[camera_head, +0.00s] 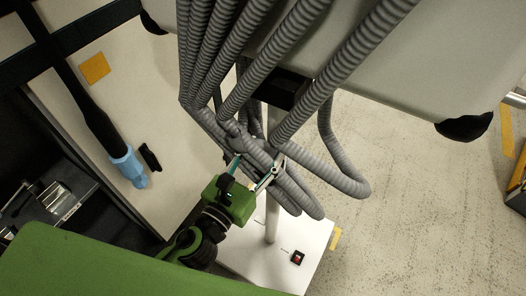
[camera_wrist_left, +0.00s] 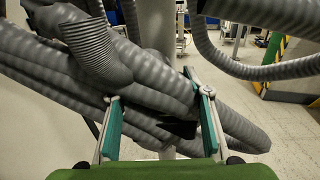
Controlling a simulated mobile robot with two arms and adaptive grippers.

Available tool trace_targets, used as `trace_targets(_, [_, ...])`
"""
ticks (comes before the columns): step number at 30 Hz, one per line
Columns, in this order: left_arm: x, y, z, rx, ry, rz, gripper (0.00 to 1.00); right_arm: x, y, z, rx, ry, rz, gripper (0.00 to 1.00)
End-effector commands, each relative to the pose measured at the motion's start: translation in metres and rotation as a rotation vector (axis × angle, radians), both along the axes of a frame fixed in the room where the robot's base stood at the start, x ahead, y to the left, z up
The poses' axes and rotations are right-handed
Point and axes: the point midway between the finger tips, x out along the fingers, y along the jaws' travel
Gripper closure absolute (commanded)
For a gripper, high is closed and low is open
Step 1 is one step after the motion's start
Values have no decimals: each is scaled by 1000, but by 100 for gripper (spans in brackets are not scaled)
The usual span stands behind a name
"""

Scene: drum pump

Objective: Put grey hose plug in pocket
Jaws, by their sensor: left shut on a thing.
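A bundle of ribbed grey hoses (camera_head: 230,85) hangs down the middle of the head view and fills much of the left wrist view (camera_wrist_left: 60,65). My left gripper (camera_head: 256,167) has its two teal-padded fingers at the lower part of this bundle. In the left wrist view the fingers (camera_wrist_left: 160,108) stand well apart on either side of grey hose, shut on it. A dark piece (camera_wrist_left: 178,128) shows between the fingers; I cannot tell whether it is the plug. No pocket can be clearly made out. My right gripper is out of view.
A black hose with a light-blue end (camera_head: 128,166) lies over a pale surface at left, beside a small black object (camera_head: 150,157). A white panel with a red switch (camera_head: 297,257) is below the gripper. Looped hoses crowd the gripper. Speckled floor (camera_head: 420,200) is clear at right.

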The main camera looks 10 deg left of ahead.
Motion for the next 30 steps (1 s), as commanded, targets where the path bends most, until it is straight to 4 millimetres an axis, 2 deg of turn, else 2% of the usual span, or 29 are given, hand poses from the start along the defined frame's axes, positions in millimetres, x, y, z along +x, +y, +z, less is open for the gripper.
trace_targets(26, [-3, 1, 1, 0, -1, -1, 80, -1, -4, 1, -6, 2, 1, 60])
trace_targets(27, [-3, 1, 1, 0, -1, -1, 52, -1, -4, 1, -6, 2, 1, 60])
trace_targets(29, [-3, 1, 1, 0, -1, -1, 37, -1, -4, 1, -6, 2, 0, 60])
trace_targets(30, [-3, 1, 1, 0, -1, -1, 35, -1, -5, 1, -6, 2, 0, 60])
